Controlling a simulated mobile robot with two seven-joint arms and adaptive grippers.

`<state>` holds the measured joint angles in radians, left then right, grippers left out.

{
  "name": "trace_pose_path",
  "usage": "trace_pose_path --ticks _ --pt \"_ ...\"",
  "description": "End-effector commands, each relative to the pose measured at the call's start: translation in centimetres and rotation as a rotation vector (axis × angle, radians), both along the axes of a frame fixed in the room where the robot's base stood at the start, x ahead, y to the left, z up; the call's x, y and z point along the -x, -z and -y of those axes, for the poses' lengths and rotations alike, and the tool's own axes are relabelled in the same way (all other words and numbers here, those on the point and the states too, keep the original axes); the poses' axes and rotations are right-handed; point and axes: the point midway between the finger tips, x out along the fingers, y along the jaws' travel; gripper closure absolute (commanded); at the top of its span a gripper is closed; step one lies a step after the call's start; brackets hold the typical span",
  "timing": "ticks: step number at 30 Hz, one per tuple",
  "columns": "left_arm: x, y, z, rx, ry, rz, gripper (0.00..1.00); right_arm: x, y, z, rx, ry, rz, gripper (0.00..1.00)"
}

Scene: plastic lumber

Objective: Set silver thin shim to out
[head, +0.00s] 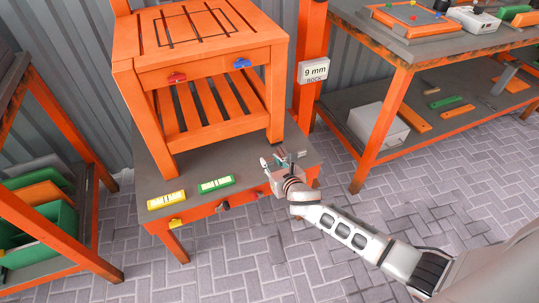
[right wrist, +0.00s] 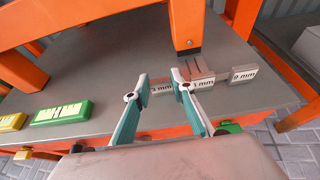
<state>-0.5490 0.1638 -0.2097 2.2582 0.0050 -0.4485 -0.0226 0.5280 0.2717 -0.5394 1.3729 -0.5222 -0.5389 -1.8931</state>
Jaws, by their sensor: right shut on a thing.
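My right gripper (head: 277,160) is over the right front part of the low grey-topped orange bench (head: 150,183). In the right wrist view its two teal fingers (right wrist: 160,77) are closed in around a small grey labelled piece (right wrist: 161,88), its label seeming to read 3 mm. The fingers partly hide it. I cannot tell for sure which piece is the silver thin shim. My left gripper is not in view.
A grey 9 mm block (right wrist: 242,76) sits to the right. Green (head: 216,184) and yellow (head: 166,200) blocks lie to the left on the benchtop. An orange table (head: 200,45) stands on the bench, its leg close behind the gripper. Small knobs line the bench's front.

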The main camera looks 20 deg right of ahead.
Motion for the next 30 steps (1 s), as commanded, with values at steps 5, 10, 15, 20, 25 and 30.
trace_pose_path --ticks 5,10,15,20,25,30 --pt "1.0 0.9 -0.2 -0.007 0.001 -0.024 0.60 1.0 -0.2 0.1 0.002 -0.001 0.002 1.00" --pt "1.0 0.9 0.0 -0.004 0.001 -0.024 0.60 1.2 0.2 0.0 0.003 -0.001 -0.002 1.00" --pt "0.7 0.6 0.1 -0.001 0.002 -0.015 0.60 1.2 0.3 0.0 0.003 -0.001 -0.003 0.68" --pt "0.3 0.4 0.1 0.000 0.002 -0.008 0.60 1.1 0.1 0.0 0.002 -0.001 -0.001 0.68" --pt "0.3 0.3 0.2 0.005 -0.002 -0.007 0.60 1.3 0.0 0.1 0.002 -0.001 0.000 0.68" --pt "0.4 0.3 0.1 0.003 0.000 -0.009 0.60 2.8 -0.6 0.1 0.002 -0.002 0.000 0.68"
